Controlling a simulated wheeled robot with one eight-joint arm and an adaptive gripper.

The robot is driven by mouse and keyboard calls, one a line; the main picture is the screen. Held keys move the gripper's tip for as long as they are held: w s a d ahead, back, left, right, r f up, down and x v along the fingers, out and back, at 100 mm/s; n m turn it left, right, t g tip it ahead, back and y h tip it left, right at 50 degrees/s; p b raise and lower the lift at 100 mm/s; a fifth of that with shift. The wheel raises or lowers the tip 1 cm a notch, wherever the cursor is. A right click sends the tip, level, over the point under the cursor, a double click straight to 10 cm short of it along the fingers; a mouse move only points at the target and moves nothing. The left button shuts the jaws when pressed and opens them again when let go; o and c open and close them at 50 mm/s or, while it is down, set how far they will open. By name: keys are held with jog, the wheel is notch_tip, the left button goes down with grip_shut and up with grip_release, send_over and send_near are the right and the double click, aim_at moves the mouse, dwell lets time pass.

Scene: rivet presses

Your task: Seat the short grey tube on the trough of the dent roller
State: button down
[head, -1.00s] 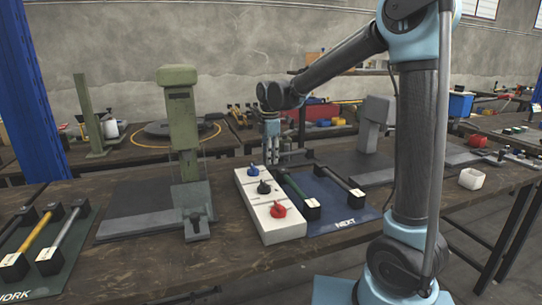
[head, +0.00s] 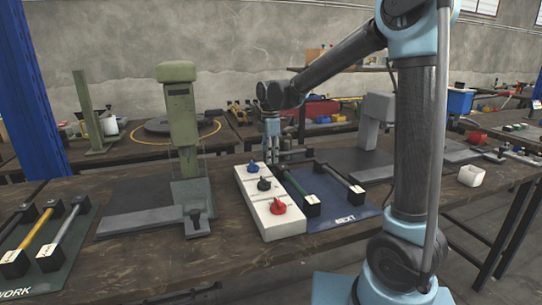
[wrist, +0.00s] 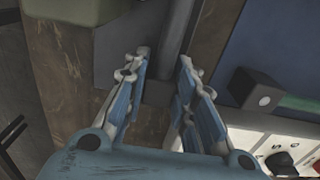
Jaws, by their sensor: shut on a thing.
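My gripper (head: 271,156) hangs fingers-down behind the white control box, above the far edge of the blue mat. In the wrist view, my gripper (wrist: 166,62) has its fingers around the grey tube (wrist: 173,40), which runs up the picture between the fingertips. In the head view the tube is too small to make out clearly at the fingers. A green press (head: 182,115) stands left of the gripper, and a grey press (head: 374,125) stands to its right. I cannot tell which station is the dent roller, and I make out no trough. The tube's far end is cut off.
The white control box (head: 248,196) with blue, black and red knobs is close to the gripper. The blue NEXT mat (head: 350,219) holds green and grey tubes on black blocks. The WORK mat (head: 60,272) holds yellow and grey tubes.

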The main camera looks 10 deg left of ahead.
jog(key=shift+f, duration=0.15)
jog(key=c, duration=1.2)
grip_release()
jog(key=shift+c, duration=0.2)
